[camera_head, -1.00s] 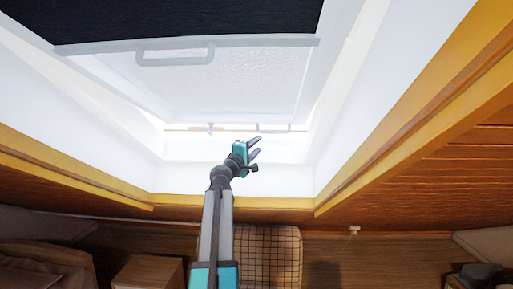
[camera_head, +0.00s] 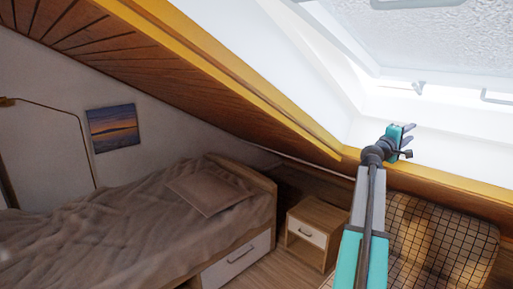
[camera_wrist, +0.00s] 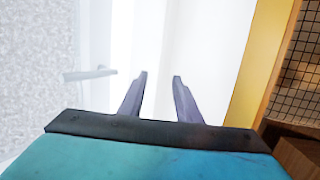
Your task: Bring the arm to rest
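My gripper (camera_head: 413,138) is at the end of my raised, outstretched arm, in front of the white skylight recess at the upper right of the head view. In the wrist view my gripper (camera_wrist: 160,95) shows two dark fingers standing apart with nothing between them. The frosted skylight window (camera_head: 430,45) is behind and above it, and its pane also fills the left of the wrist view (camera_wrist: 35,70). The gripper looks clear of the window and the recess wall.
A bed (camera_head: 130,235) with a brown cover stands at the left, with a drawer (camera_head: 235,260) beneath. A small nightstand (camera_head: 310,232) stands beside my arm. A checkered chair or cover (camera_head: 440,240) is at the lower right. The sloped wooden ceiling (camera_head: 190,75) hangs low at the left.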

